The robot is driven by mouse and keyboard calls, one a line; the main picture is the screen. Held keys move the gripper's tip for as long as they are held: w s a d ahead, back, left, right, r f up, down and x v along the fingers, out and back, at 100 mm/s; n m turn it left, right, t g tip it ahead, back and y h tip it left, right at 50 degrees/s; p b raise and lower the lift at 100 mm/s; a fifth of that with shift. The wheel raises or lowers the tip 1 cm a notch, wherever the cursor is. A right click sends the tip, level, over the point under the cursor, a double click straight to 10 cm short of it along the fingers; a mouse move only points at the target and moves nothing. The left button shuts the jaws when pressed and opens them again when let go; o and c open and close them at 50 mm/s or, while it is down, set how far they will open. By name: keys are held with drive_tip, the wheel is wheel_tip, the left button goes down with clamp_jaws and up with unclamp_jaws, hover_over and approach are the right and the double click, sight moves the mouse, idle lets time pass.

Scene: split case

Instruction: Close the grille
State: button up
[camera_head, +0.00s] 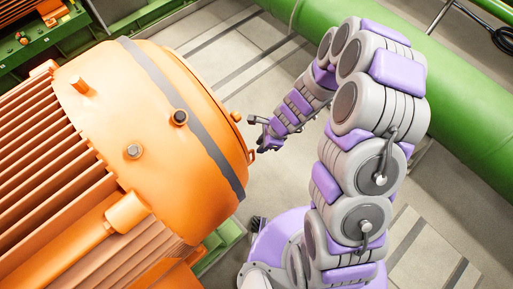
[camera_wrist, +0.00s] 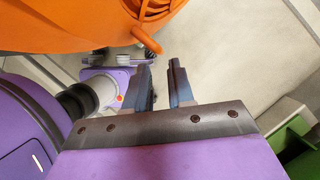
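The large orange machine (camera_head: 150,130) fills the left of the head view. Its round end, where the grille would be, faces right, away from this camera. In the wrist view an orange round part with dark slots, seemingly the grille (camera_wrist: 75,22), crosses the top. A small orange bar or handle (camera_wrist: 146,39) sticks out from its edge. My gripper (camera_wrist: 163,70) has its two fingers apart, with nothing between them. The handle is just beyond the fingertips, slightly left, and appears apart from them. In the head view my gripper (camera_head: 260,134) is beside the machine's right end.
A thick green pipe (camera_head: 450,110) runs diagonally across the right of the head view. Grey floor (camera_head: 225,55) with dark strips lies open behind the machine. A green frame (camera_head: 222,240) shows below the machine. Another orange and green machine (camera_head: 35,30) stands at the upper left.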

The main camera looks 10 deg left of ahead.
drive_tip(key=p+v, duration=0.1)
drive_tip(key=v, duration=0.9)
drive_tip(key=shift+w+d+r, duration=0.1)
drive_tip(key=shift+d+r, duration=0.05)
drive_tip(key=s+d+r+n+b, duration=0.4)
drive_tip(key=s+r+n, duration=0.4)
drive_tip(key=r, duration=0.2)
drive_tip(key=s+d+r+n+h+b, duration=0.3)
drive_tip(key=s+d+n, duration=0.4)
drive_tip(key=s+d, duration=0.4)
drive_tip(key=s+r+h, duration=0.1)
drive_tip(key=s+r, duration=0.1)
drive_tip(key=s, duration=0.1)
drive_tip(key=shift+s+r+n+g, duration=0.25)
drive_tip(key=shift+n+g, duration=0.05)
drive_tip(key=shift+n, duration=0.1)
drive_tip(key=shift+w+a, duration=0.1)
drive_tip(key=shift+w, duration=0.05)
